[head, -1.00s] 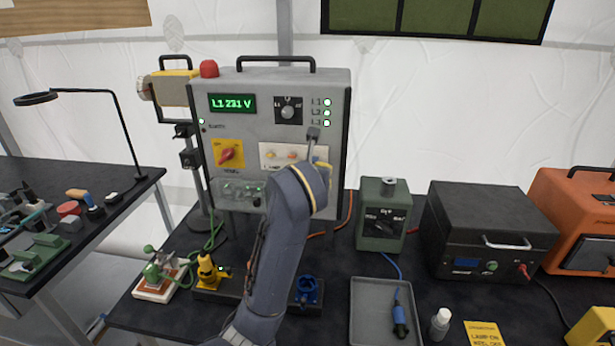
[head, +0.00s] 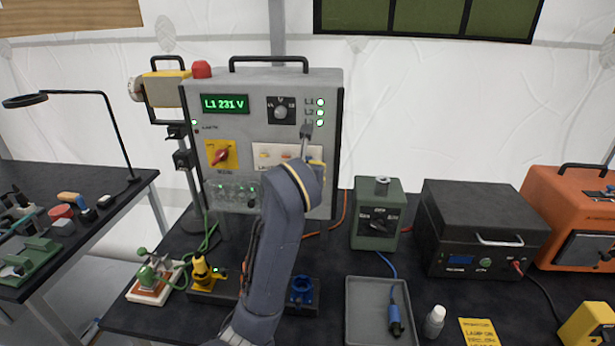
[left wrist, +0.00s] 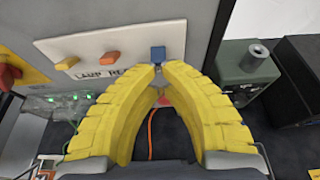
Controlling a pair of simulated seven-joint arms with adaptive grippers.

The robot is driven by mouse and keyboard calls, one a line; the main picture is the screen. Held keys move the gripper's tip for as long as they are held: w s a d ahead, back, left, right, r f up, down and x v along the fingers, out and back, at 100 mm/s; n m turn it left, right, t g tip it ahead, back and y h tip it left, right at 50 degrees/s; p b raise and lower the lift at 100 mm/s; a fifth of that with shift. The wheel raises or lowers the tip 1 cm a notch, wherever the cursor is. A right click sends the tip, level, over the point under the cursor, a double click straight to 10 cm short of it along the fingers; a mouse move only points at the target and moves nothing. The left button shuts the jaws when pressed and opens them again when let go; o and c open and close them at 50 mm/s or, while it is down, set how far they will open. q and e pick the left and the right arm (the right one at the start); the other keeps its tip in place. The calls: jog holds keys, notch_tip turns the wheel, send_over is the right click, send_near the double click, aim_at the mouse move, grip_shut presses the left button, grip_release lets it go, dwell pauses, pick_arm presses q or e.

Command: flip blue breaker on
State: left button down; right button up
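The blue breaker (left wrist: 158,53) is a small block at the right end of a white breaker plate (left wrist: 120,45), seen in the left wrist view. The yellow fingers of my left gripper (left wrist: 158,70) come together just below and in front of the blue breaker. The tips look shut, with nothing clearly held; contact cannot be told. In the head view the breaker plate (head: 263,158) shows partly, with my left gripper (head: 318,163) mostly hidden behind its wrist. My right gripper is not in view.
The grey panel (head: 240,130) carries a lit display, a red-on-yellow switch (head: 221,155) and lit indicators. To the right stand a green box (head: 377,220), a black box (head: 470,225) and an orange box (head: 570,200). A tray (head: 365,335) lies in front.

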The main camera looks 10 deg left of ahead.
pick_arm(q)
jog(key=shift+r, duration=0.15)
dwell(0.6)
jog(key=shift+r, duration=0.65)
